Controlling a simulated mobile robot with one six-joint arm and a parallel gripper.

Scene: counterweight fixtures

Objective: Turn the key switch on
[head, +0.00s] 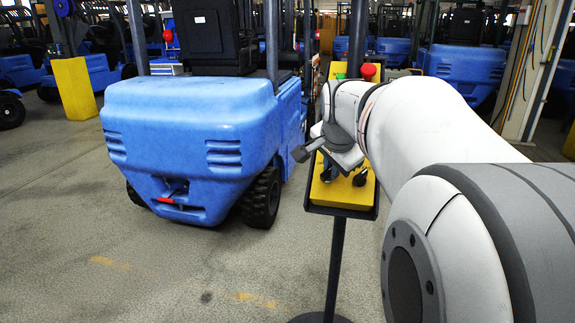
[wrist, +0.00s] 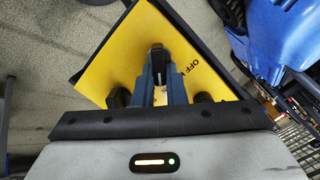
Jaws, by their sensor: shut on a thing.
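A yellow control panel (head: 340,193) with a dark border stands tilted on a dark post in the head view. It also fills the middle of the wrist view (wrist: 112,68). My gripper (wrist: 161,78) is right at the panel face, its two blue-grey fingers shut on the dark key switch (wrist: 158,57). The word OFF shows on the panel to the right of the fingers. The key's lower part and exact angle are hidden by the fingers. In the head view my arm covers much of the panel.
A red button (head: 368,71) and a green button (head: 340,76) stand at the panel's top. A blue forklift (head: 190,130) is close on the left, with more behind. A yellow post (head: 74,88) stands at the far left. The floor in front is clear.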

